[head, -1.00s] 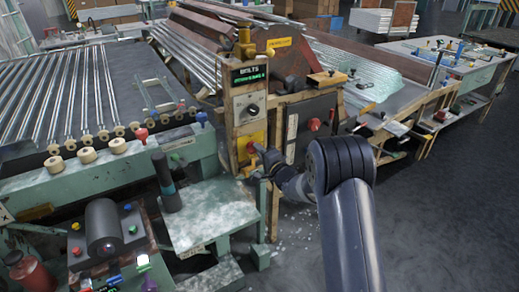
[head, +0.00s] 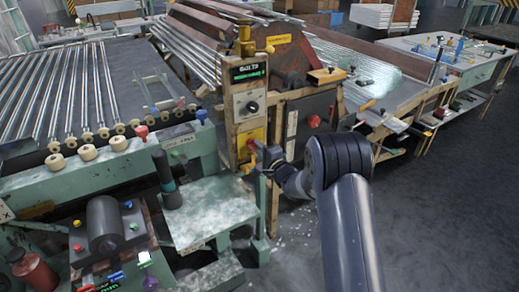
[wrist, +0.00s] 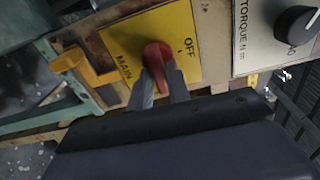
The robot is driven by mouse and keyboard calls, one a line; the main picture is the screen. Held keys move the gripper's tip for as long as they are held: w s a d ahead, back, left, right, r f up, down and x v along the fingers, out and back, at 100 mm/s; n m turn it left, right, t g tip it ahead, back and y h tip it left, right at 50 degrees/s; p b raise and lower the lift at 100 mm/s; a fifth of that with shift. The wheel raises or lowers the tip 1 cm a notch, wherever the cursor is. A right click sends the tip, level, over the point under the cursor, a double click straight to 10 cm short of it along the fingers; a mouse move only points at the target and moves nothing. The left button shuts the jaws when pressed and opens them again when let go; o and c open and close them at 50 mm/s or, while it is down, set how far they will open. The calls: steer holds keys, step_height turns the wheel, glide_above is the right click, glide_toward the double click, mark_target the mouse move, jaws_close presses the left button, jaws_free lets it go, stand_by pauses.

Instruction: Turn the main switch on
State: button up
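The main switch is a red knob (wrist: 158,58) on a yellow plate (wrist: 182,22) marked MAIN and OFF. In the wrist view the fingers of my gripper (wrist: 161,86) lie on either side of the knob's red handle. They look close against it, with part of the handle between them. In the head view the yellow plate (head: 245,138) is low on the upright control panel. My gripper (head: 257,156) is at its lower right and covers part of the switch.
A black torque knob (wrist: 297,24) is on a white plate beside the switch; it also shows in the head view (head: 252,106). A yellow bracket (wrist: 88,66) sticks out nearby. A red button (head: 314,121) is on the dark box to the right. Open floor lies at the right.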

steer(key=o, duration=0.3)
steer(key=shift+o, duration=0.2)
steer(key=v, duration=1)
steer(key=shift+s+d, duration=0.3)
steer(key=x, duration=1.1)
steer(key=shift+s, duration=0.1)
